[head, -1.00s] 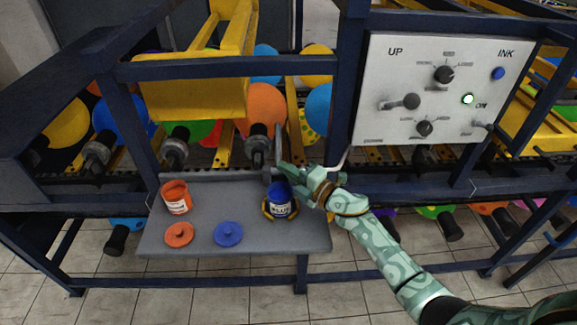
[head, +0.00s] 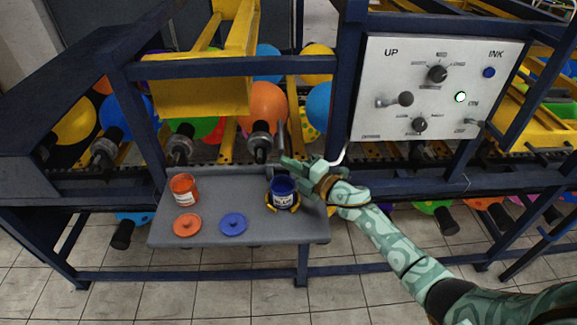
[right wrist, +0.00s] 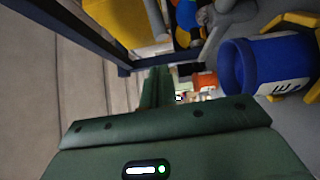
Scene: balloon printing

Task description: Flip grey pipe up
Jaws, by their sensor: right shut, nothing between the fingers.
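A thin grey pipe (head: 281,135) stands roughly upright behind the open blue ink can (head: 283,193), in front of the orange balloon; its lower end is partly hidden. My right gripper (head: 284,163) is shut and empty just above and behind the can, close to the pipe. I cannot tell whether they touch. The right wrist view shows the dark green fingers (right wrist: 158,88) together, with the blue can (right wrist: 265,65) at the right. A pale bent pipe (head: 343,153) shows beside the gripper, below the panel. My left gripper is out of view.
The grey shelf (head: 205,210) also holds an open orange can (head: 183,189), an orange lid (head: 187,224) and a blue lid (head: 233,224). A control panel (head: 375,70) with knobs hangs at the right. A dark blue frame beam (head: 245,67) crosses above the shelf.

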